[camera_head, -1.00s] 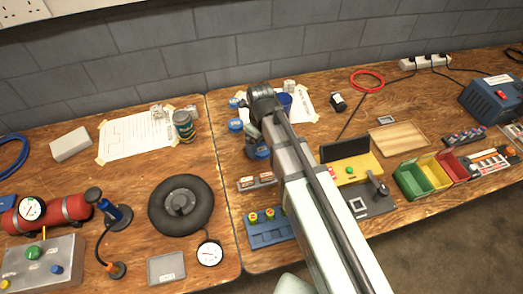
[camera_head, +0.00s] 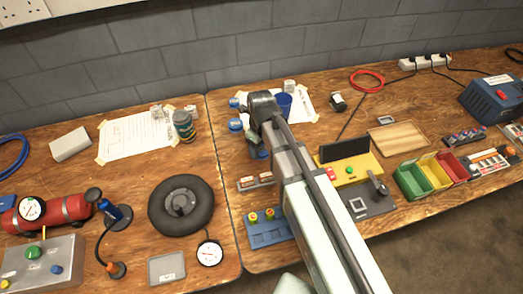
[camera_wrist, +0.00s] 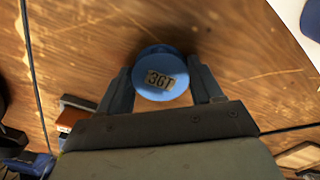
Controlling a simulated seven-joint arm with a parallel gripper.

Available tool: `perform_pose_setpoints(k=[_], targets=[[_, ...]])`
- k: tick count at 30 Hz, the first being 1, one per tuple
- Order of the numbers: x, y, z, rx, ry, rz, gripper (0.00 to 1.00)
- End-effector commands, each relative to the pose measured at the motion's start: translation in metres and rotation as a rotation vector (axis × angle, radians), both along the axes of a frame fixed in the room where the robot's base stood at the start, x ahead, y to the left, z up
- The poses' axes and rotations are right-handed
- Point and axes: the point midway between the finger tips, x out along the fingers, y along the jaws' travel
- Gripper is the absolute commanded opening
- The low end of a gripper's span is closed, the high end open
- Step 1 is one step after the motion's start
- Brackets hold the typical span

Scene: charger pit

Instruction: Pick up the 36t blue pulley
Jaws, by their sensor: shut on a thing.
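The blue pulley (camera_wrist: 161,75) with a "36T"-like label on its top face sits between the two fingers in the wrist view. My gripper (camera_wrist: 162,85) is shut on it, one finger at each side. In the head view my gripper (camera_head: 257,147) is partly hidden behind my arm, and only a little of the blue pulley (camera_head: 263,154) shows beside it. I cannot tell how high the pulley is above the wooden table (camera_head: 228,160). Two other blue round parts lie to the left, one at the back (camera_head: 235,103) and one in front of it (camera_head: 235,125).
A blue cup (camera_head: 285,106) stands just behind my gripper. A small parts holder (camera_head: 256,181) and a blue rack (camera_head: 268,232) lie in front. A black wheel (camera_head: 181,205) is to the left. Colored bins (camera_head: 412,183) and a wooden tray (camera_head: 398,139) are to the right.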

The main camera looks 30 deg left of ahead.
Motion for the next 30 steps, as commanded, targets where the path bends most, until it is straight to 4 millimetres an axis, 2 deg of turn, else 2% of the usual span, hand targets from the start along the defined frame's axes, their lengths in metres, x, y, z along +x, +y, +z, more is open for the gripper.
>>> perform_pose_setpoints(k=[1,5,14,20,30], targets=[[0.000,0.000,0.000,0.000,0.000,0.000,0.41],[0.000,0.000,0.000,0.000,0.000,0.000,0.30],[0.000,0.000,0.004,0.001,-0.001,0.000,0.30],[0.000,0.000,0.024,0.002,-0.001,0.000,0.30],[0.000,0.000,0.074,0.001,-0.001,0.000,0.30]])
